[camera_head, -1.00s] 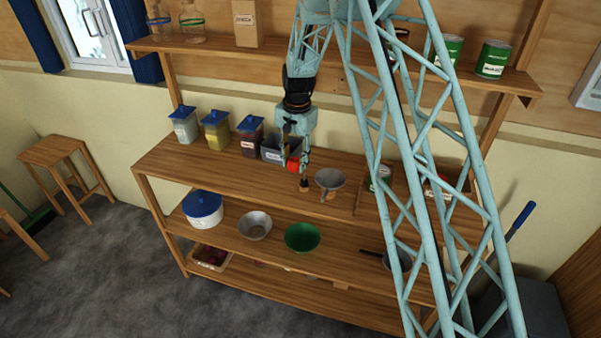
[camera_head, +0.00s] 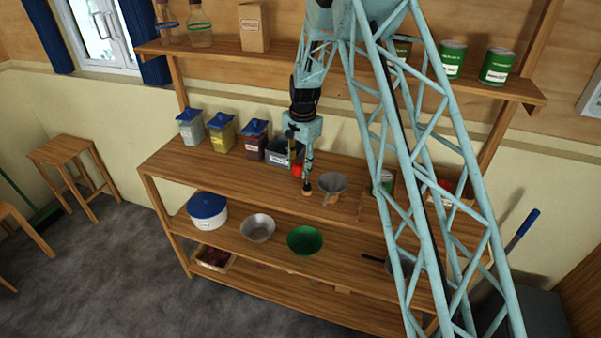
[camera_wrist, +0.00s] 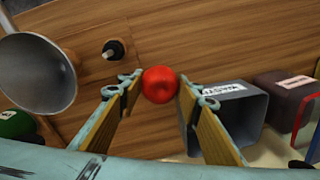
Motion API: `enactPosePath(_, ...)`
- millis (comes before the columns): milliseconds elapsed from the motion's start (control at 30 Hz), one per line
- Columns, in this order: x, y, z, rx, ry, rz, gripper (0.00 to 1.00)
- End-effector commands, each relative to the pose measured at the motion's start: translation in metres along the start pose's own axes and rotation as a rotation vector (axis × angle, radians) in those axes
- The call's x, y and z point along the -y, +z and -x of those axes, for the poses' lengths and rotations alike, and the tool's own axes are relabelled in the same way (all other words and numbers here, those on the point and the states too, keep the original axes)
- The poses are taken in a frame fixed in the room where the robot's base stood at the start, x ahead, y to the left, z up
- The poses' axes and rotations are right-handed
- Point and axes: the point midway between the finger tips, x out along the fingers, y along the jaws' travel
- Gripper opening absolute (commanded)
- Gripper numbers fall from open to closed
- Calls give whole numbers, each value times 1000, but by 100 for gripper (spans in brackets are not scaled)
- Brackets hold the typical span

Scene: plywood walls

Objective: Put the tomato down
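The red tomato (camera_wrist: 160,84) sits between the fingertips of my gripper (camera_wrist: 160,80) in the wrist view. The yellow finger pads lie close on both sides of it, and the gripper looks shut on it. In the head view the tomato (camera_head: 297,170) shows low at the gripper (camera_head: 299,165), over the top board of the wooden shelf (camera_head: 190,170), partly hidden by a finger. I cannot tell whether its underside touches the board.
A grey labelled bin (camera_wrist: 236,112) stands close to the right finger in the wrist view. A small dark-topped bottle (camera_wrist: 115,48) and a metal funnel (camera_wrist: 38,72) are on the other side. Lidded containers (camera_head: 222,133) line the back left. Bare board lies left of the gripper.

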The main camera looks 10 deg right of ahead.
Motion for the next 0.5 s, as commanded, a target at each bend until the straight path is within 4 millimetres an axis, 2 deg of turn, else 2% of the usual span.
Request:
enactPosePath(300, -2, 1, -23, 1, 1, 0, 28)
enactPosePath(500, -2, 1, -26, 0, 0, 0, 28)
